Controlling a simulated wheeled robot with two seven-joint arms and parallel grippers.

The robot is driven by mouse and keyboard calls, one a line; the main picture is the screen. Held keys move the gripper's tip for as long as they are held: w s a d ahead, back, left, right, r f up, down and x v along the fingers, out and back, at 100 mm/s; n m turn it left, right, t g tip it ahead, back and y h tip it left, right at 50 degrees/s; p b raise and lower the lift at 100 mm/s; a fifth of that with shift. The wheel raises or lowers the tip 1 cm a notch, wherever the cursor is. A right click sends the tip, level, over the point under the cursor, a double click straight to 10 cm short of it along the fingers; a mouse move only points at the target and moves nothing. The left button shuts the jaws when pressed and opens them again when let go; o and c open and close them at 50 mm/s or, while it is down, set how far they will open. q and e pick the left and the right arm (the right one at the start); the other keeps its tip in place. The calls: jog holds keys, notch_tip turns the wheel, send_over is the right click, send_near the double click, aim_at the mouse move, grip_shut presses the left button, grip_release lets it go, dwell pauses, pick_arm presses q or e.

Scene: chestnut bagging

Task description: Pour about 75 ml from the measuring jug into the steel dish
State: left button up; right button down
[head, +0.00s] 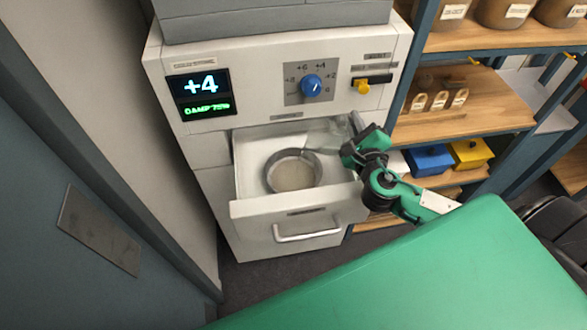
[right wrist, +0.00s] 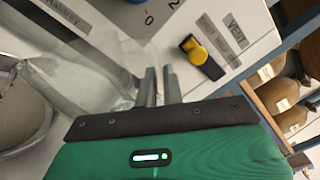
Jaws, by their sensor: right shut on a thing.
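The steel dish (head: 271,178) sits in an open white drawer, with a pale beige surface inside it. Part of the dish shows at the left edge of the right wrist view (right wrist: 42,128). The clear measuring jug (head: 327,136) is at the right rear of the dish and is hard to make out. In the right wrist view the jug (right wrist: 95,70) looks tilted, its lower left end close to the dish. My right gripper (head: 352,143) is shut on the jug at its right side. I cannot see its liquid level or a stream. My left gripper is out of view.
The drawer front (head: 300,206) stands out from a white cabinet with a display (head: 203,90) reading +4, a blue dial (head: 312,86) and a yellow-knobbed lever (head: 362,87). Wooden shelves (head: 465,108) with jars and a blue bin (head: 430,160) stand close on the right.

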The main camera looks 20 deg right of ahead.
jog(key=shift+a+r+n, duration=0.1)
jog(key=shift+a+n, duration=0.2)
jog(key=shift+n, duration=0.1)
dwell(1.4)
jog(key=d+f+m, duration=0.1)
jog(key=d+m+b, duration=0.1)
jog(key=m, duration=0.1)
jog(key=shift+s+d+f+m, duration=0.1)
jog(key=shift+s+f+m, duration=0.1)
jog(key=shift+f+m, duration=0.15)
jog(key=shift+s+d+f+m+b, duration=0.2)
jog(key=shift+d+m+b, duration=0.1)
jog(key=shift+d+m, duration=0.55)
jog(key=shift+s+d+f+m+b, duration=0.15)
jog(key=shift+d+f+m+b, duration=0.1)
jog(key=shift+d+m, duration=0.5)
jog(key=shift+s+d+f+m+b, duration=0.15)
jog(key=shift+d+m+b, duration=0.15)
jog(key=shift+d+m, duration=0.55)
jog(key=shift+a, duration=0.25)
